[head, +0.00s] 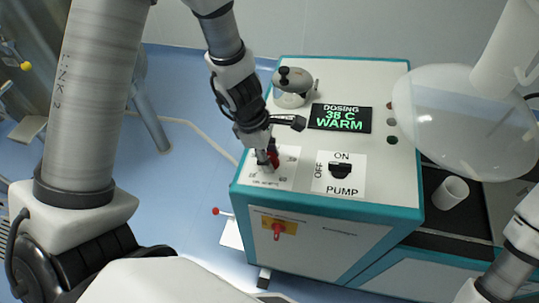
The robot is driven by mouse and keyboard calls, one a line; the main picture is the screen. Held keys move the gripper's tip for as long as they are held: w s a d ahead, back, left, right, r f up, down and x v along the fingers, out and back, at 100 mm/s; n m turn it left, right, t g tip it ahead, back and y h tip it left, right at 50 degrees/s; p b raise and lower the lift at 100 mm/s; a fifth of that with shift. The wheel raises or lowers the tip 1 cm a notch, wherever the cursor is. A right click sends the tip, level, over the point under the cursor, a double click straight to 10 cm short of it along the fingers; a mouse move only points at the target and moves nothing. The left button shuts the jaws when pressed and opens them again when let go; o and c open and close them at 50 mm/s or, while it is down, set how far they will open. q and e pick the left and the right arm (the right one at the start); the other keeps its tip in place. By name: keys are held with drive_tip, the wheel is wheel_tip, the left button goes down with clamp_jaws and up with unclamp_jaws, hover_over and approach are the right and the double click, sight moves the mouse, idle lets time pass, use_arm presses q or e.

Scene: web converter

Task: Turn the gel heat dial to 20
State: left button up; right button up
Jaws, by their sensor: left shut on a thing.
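The gel heat dial sits on a white label plate (284,182) on top of the teal-edged cabinet (370,190). The plate's small print is too small to read. My left gripper (269,160) comes down from above onto this plate and is shut on the dial. The gripper hides most of the dial, so its pointer and setting cannot be read. The display (340,118) behind it reads DOSING, 38 C, WARM in green. My right gripper is not in view; part of that arm shows at the lower right.
A black pump switch (341,170) marked ON and OFF stands right of the dial plate. A metal lidded pot (292,85) stands behind the gripper. A red-handled switch (278,230) is on the front.

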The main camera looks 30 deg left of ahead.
use_arm(q)
drive_tip(key=shift+s+f, duration=0.1)
drive_tip(key=o, duration=1.1)
drive_tip(key=shift+o, duration=0.2)
drive_tip(key=shift+a+r, duration=0.15)
drive_tip(key=shift+r, duration=0.45)
drive_tip(key=v, duration=1)
drive_tip(key=shift+a+r, duration=0.2)
drive_tip(key=shift+r, duration=0.2)
